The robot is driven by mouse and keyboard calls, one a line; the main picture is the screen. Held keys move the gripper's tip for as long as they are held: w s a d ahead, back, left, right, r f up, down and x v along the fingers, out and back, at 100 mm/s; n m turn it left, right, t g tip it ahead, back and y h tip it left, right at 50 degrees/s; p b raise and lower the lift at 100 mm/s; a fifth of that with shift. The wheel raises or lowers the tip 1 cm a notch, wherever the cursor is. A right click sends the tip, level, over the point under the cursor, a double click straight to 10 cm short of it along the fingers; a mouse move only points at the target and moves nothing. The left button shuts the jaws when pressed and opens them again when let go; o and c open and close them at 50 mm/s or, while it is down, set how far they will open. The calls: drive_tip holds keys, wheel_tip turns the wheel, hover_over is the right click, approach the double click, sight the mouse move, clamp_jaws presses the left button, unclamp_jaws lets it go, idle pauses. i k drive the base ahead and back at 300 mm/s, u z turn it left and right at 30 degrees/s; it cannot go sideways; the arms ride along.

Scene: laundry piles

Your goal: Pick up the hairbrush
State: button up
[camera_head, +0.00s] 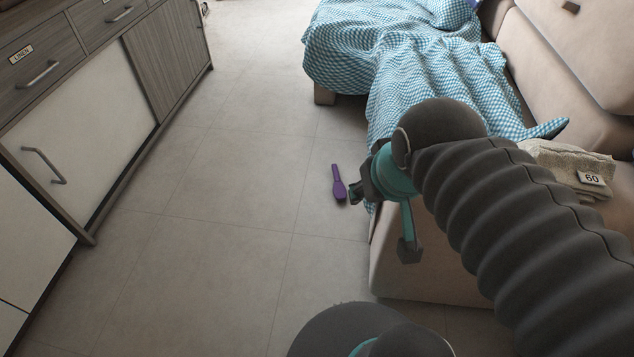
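The purple hairbrush (339,187) shows at the middle of the view against the grey tiled floor, beside the sofa's front. Its narrow handle points away from me and its wider head is nearer. My gripper (355,193) is just right of the brush head in the picture, with its dark fingertips very close to it. I cannot tell whether they touch. The fingers are small and partly hidden by my wrist, so their opening does not show clearly.
A beige sofa (405,279) stands on the right, with a blue-and-white checked cloth (400,70) draped over it. A folded beige textile tagged 60 (590,178) lies on the sofa. Drawers and cabinets (80,130) line the left. The floor (200,240) between is clear.

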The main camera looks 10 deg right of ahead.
sight(339, 192)
drive_tip(key=u, duration=1.5)
drive_tip(key=i, duration=2.15)
drive_tip(key=z, duration=3.9)
